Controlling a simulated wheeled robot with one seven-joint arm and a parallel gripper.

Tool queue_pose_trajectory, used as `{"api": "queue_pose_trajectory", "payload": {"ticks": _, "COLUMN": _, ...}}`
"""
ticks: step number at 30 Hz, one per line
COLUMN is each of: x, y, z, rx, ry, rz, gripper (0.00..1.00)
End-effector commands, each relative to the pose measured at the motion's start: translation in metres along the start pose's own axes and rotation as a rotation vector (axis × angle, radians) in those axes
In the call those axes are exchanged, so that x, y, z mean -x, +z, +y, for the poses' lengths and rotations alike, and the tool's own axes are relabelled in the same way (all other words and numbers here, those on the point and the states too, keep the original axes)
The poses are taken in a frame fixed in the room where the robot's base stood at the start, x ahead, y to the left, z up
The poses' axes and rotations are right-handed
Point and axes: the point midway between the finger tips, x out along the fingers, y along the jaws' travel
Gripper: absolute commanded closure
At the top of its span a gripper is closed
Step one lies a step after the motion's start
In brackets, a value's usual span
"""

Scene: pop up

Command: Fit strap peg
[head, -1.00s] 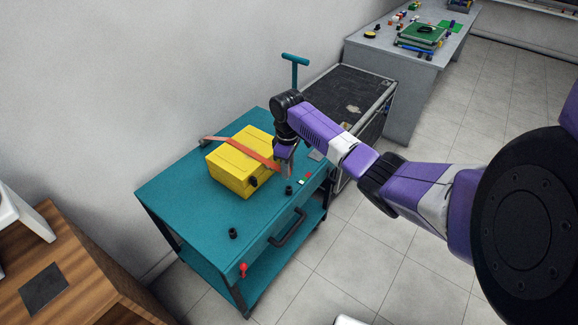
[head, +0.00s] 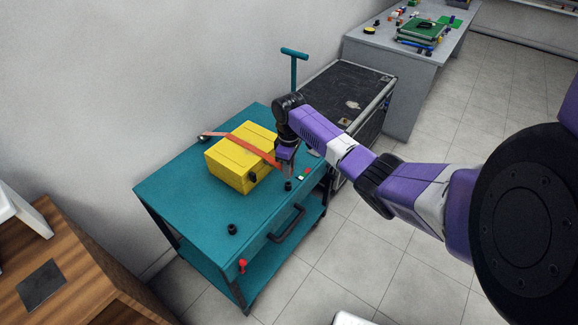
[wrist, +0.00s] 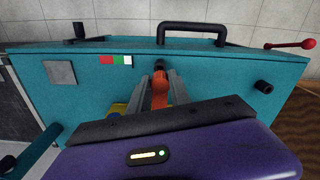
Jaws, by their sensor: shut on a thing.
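My gripper (wrist: 160,88) is shut on the free end of an orange strap (wrist: 160,92). In the head view the strap (head: 252,148) runs from the far side of a teal cart (head: 185,205) over a yellow case (head: 230,172) to my gripper (head: 287,172). A black peg (wrist: 161,64) stands just beyond my fingertips in the wrist view. It also shows right below them in the head view (head: 288,186). I cannot tell whether the strap touches that peg. A second black peg (wrist: 264,87) stands apart, nearer the cart's left end in the head view (head: 232,229).
A red-knobbed lever (head: 242,265) and a dark handle (head: 286,224) are on the cart's front side. A teal T-handle (head: 294,68) rises behind the cart. A black flight case (head: 345,90) stands close to its right. The cart top's left part is clear.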

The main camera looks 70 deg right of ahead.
Motion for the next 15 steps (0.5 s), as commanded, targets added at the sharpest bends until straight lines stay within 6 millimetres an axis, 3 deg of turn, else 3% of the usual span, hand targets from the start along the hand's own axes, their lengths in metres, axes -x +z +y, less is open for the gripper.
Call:
{"api": "queue_pose_trajectory", "payload": {"ticks": 6, "x": -0.0169, "y": 0.0001, "z": -0.0001, "rx": 0.000, "ry": 0.000, "rz": -0.001, "gripper": 1.00}}
{"api": "queue_pose_trajectory", "payload": {"ticks": 15, "x": -0.0140, "y": 0.0000, "z": 0.0000, "rx": -0.001, "ry": 0.000, "rz": 0.000, "gripper": 1.00}}
